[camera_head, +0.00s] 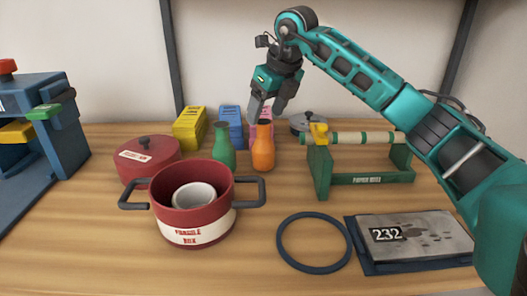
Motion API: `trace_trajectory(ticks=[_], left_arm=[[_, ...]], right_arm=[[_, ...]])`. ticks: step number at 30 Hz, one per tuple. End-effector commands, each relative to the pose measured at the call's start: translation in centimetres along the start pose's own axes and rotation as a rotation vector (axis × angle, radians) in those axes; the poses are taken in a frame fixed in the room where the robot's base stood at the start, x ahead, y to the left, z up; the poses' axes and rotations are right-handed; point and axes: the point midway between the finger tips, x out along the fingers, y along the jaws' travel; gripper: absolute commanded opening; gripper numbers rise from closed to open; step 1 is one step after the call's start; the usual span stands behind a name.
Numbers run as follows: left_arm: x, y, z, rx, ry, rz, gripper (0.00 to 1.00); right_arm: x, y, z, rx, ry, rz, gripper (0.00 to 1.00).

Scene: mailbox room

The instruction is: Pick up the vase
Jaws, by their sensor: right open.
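Several vase-like bottles stand upright in the middle of the table. An orange vase (263,150) is nearest the right gripper, and a green vase (223,148) stands just left of it. A pink item (252,134) is mostly hidden behind the orange vase. My right gripper (266,107) is open, empty and pointing down. Its fingertips are just above or behind the top of the orange vase; the exact depth is hard to tell. My left gripper is not in view.
Yellow (189,129) and blue (231,126) boxes stand behind. A red pot (194,232) holding a white bowl (194,195) is front left. A green roller stand (362,179), blue ring (283,253) and grey panel (432,232) are right. Bare wooden table (255,205) shows in front of the vases.

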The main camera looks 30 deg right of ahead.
Motion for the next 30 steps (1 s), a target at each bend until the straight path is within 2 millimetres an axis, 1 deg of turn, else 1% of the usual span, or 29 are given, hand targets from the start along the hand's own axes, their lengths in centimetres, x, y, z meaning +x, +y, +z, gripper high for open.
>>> trace_trajectory(ticks=[7,10,12,18,30], left_arm=[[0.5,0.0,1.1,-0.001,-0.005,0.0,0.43],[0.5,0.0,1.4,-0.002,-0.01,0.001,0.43],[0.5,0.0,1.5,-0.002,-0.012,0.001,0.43],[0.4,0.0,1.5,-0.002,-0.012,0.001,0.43],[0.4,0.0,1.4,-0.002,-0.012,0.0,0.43]], right_arm=[[3.4,-0.1,-1.0,0.0,0.005,0.0,0.7],[4.6,-0.1,-0.9,0.001,0.004,0.001,0.7],[5.0,-0.1,-0.8,0.0,0.002,0.0,0.7],[5.0,-0.1,-0.8,0.0,0.001,0.0,0.69],[4.9,-0.1,-0.8,0.0,0.001,0.0,0.3]])
